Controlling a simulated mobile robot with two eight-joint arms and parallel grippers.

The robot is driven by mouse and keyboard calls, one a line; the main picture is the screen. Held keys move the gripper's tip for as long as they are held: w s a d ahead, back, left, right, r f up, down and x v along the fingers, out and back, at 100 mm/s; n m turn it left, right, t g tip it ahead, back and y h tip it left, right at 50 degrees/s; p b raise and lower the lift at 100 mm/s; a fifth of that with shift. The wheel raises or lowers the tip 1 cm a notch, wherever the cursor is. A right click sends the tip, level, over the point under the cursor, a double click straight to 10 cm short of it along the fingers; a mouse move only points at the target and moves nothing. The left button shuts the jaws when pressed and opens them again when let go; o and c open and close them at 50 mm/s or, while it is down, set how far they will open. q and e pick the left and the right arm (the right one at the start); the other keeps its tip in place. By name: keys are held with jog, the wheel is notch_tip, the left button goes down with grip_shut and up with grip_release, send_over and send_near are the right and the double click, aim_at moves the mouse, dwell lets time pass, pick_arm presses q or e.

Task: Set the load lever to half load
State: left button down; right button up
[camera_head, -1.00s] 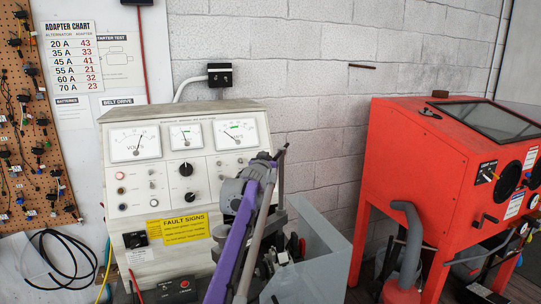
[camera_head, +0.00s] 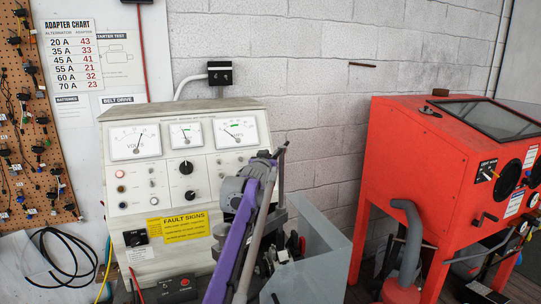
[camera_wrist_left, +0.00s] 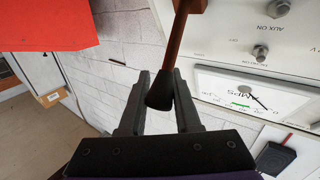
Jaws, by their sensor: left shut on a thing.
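The cream test bench (camera_head: 135,185) stands against the wall, with a VOLTS meter (camera_head: 135,142), a smaller middle meter and an AMPS meter (camera_head: 237,132). The load lever's brown shaft (camera_wrist_left: 184,32) and black knob (camera_wrist_left: 160,93) show in the left wrist view, beside the bench face. My left gripper (camera_wrist_left: 160,82) is shut on the black knob, a finger on each side. In the head view my left gripper (camera_head: 279,154) is at the bench's right edge, and the arm hides the lever there. The AMPS meter also shows in the wrist view (camera_wrist_left: 243,97). My right gripper is not in view.
A red cabinet (camera_head: 395,150) stands to the right, with a grey hose (camera_head: 411,235) at its front. A grey bin (camera_head: 325,250) with tools sits close to my left arm. Bare block wall (camera_head: 320,120) lies between bench and cabinet.

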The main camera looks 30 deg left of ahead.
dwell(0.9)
pick_arm(q)
jog(key=shift+s+d+f+p, duration=0.55)
jog(key=shift+s+d+f, duration=0.15)
jog(key=shift+d+f, duration=0.15)
jog(key=shift+d, duration=0.1)
jog(key=c, duration=0.8)
grip_release()
jog(key=shift+d+r, duration=0.1)
jog(key=shift+c, duration=0.2)
jog(key=shift+o, duration=1.1)
jog(key=shift+s+d+r, duration=0.1)
jog(key=shift+d, duration=0.05)
